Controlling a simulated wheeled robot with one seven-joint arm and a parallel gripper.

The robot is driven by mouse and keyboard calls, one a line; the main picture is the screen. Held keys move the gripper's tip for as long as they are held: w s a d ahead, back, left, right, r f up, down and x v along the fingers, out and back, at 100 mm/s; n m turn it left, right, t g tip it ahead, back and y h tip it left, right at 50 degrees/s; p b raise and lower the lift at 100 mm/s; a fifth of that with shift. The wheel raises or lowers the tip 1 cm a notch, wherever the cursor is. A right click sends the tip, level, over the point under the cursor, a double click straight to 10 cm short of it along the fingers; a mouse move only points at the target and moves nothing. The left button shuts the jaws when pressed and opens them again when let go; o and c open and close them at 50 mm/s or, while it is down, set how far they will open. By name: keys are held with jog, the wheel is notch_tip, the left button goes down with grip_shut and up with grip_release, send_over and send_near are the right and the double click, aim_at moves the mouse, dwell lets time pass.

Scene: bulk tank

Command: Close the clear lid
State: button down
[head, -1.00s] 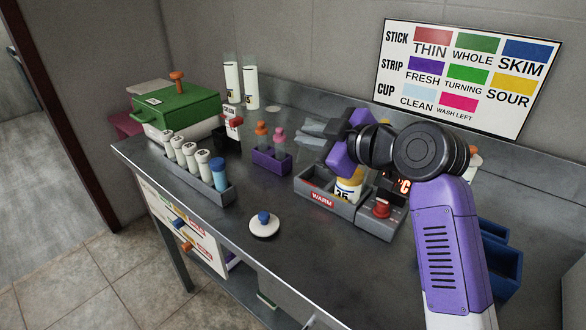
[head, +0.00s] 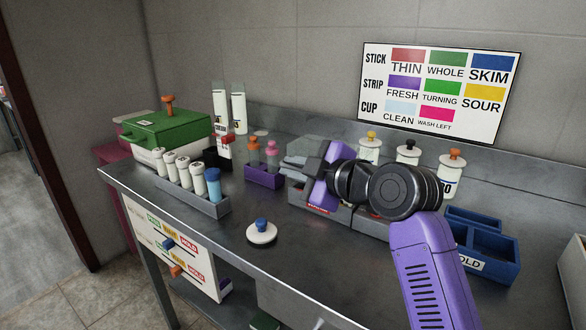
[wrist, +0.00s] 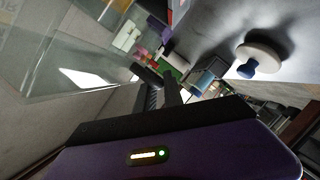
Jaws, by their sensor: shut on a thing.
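The clear lid (head: 303,148) is a see-through panel over the back of the grey warm tray (head: 299,197), tilted up as far as I can tell. It fills the left of the wrist view (wrist: 60,80). My gripper (head: 300,168) is at the lid's near side, its dark fingers shut on it; the exact contact is hard to see. The fingers also show in the wrist view (wrist: 160,82). My arm hides most of the tray and its contents.
A white disc with a blue knob (head: 262,233) lies in front on the steel bench. Left are a rack of tubes (head: 205,202), a purple holder (head: 264,178) and a green-lidded box (head: 168,130). Right are blue bins (head: 490,262) and jars (head: 452,178).

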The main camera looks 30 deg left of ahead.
jog(key=shift+s+a+f, duration=0.2)
jog(key=shift+a+f, duration=0.05)
jog(key=shift+f, duration=0.25)
jog(key=c, duration=1.5)
grip_release()
jog(key=shift+d+r, duration=0.15)
jog(key=shift+d, duration=0.05)
jog(key=v, duration=0.7)
jog(key=shift+d+r+p, duration=0.1)
jog(key=shift+d+p, duration=0.2)
jog(key=shift+p, duration=0.1)
